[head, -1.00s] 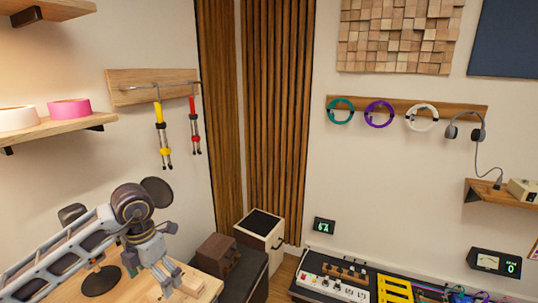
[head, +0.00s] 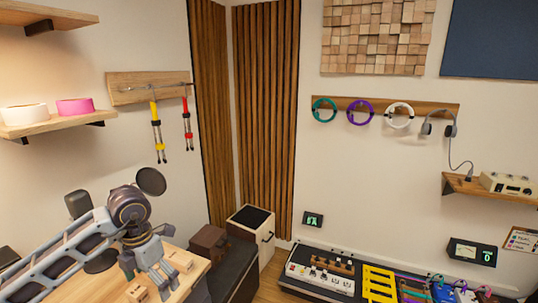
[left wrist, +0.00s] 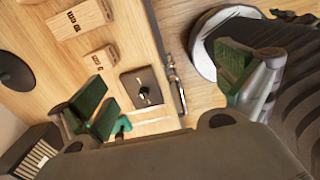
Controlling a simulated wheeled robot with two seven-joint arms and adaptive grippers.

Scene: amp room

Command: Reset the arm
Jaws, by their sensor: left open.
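My left arm comes in from the lower left in the head view. Its gripper (head: 160,287) hangs over the wooden desk (head: 199,272), pointing down. The left wrist view shows the same gripper (left wrist: 165,88) with its green-padded fingers wide apart and nothing between them. Below it lies the desk top (left wrist: 55,58), with two labelled wooden blocks (left wrist: 76,20) (left wrist: 103,58) and a dark square plate with a knob (left wrist: 143,88). A teal object (left wrist: 122,125) shows beside the left finger. My right gripper is in neither view.
A microphone with a round filter (head: 151,181) stands behind my left arm. A brown box (head: 209,239) and a white cabinet (head: 252,229) are right of the desk. Shelves with tape rolls (head: 75,105) are at left. A pedal board (head: 318,278) lies at lower right.

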